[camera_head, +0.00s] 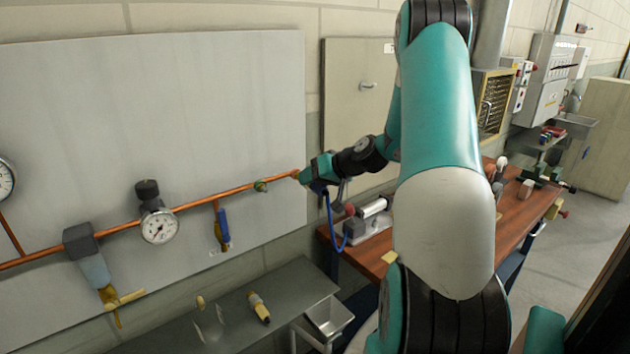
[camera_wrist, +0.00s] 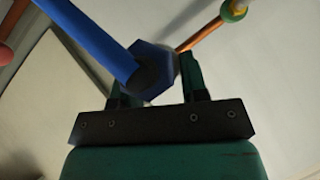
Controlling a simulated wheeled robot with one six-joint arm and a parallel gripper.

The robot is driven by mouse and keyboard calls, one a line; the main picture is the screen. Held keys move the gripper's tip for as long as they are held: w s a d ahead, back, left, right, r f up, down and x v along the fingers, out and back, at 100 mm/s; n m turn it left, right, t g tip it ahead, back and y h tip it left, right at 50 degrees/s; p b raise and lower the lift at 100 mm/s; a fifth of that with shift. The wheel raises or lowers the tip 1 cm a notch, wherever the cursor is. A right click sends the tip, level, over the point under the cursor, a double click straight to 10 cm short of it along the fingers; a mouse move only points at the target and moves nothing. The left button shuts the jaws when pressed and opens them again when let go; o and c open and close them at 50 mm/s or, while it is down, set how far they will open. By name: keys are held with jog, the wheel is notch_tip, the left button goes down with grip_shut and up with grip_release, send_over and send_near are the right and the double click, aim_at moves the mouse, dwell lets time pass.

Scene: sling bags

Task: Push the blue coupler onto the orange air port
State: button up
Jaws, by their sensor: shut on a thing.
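My gripper (camera_wrist: 152,78) is shut on the blue coupler (camera_wrist: 158,62), a hexagonal collar between the two fingers. A blue hose (camera_wrist: 92,38) runs from it to the upper left; in the head view the hose (camera_head: 328,215) hangs below my gripper (camera_head: 314,180). The orange pipe (camera_head: 225,195) runs along the wall panel, and its orange right end (camera_head: 295,174) lies at my gripper. In the wrist view the orange pipe (camera_wrist: 203,34) passes behind the coupler's right edge. Its tip is hidden there, so I cannot tell whether the coupler touches the port.
A green fitting (camera_head: 260,185) sits on the pipe left of my gripper. A pressure gauge (camera_head: 159,227) and a blue-handled valve (camera_head: 222,224) are farther left. A grey shelf (camera_head: 285,290) lies below. A wooden workbench (camera_head: 372,262) stands to the right.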

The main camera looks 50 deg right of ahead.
jog(key=o, duration=1.1)
jog(key=shift+w, duration=0.1)
jog(key=b+v, duration=0.5)
jog(key=v, duration=1.2)
jog(key=shift+s+d, duration=0.1)
jog(key=shift+s, duration=0.1)
jog(key=w+a+f+n+g+y, duration=0.1)
jog(key=w+a+n+g+y, duration=0.2)
jog(key=a, duration=1)
jog(key=w+a+f+n+g+y, duration=0.1)
jog(key=w+a+n+g, duration=0.2)
jog(key=a, duration=1)
jog(key=s+a+f+n+g, duration=0.1)
jog(key=s+a+n, duration=0.1)
jog(key=s+a, duration=0.3)
jog(key=s+a+f+n+g+h+b, duration=0.1)
jog(key=s+a+n+g, duration=0.1)
jog(key=s+a, duration=0.3)
jog(key=s+a+f+n+g, duration=0.1)
jog(key=s+a, duration=0.3)
jog(key=a, duration=0.5)
jog(key=shift+s+a+n+g+h, duration=0.1)
jog(key=shift+s+n+g+h, duration=0.3)
jog(key=shift+n, duration=0.3)
